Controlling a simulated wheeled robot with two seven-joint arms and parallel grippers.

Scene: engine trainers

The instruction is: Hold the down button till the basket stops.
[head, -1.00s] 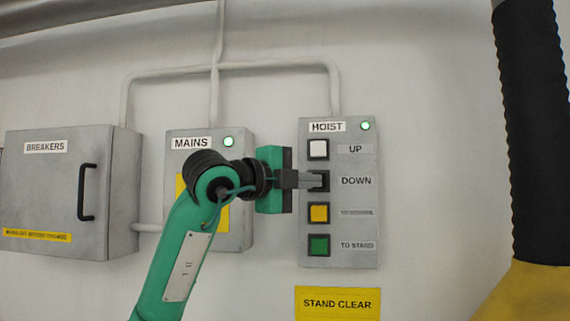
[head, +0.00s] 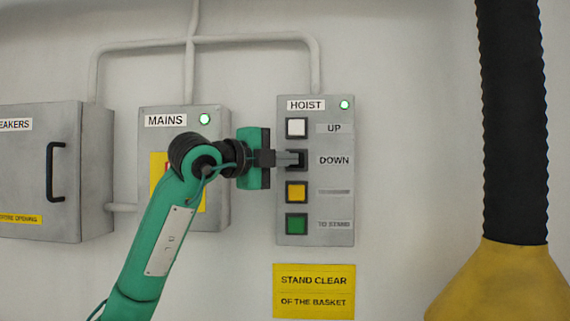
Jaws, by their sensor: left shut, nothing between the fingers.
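The grey hoist panel (head: 342,205) is on the wall, with its small lamp (head: 344,104) lit green. The down button (head: 300,153) is dark and sits second from the top, next to the DOWN label; my fingers cover part of it. My left gripper (head: 298,159) is shut and empty, its fingertips at the down button. Whether the button is pushed in cannot be told. The basket is not in view, and neither is my right gripper.
White (head: 296,127), yellow (head: 296,192) and green (head: 296,223) buttons sit close above and below. The mains box (head: 222,180) and breaker box (head: 95,180) are at left. A black ribbed hose (head: 512,120) with a yellow hood (head: 497,287) hangs at right. A STAND CLEAR sign (head: 314,291) is below.

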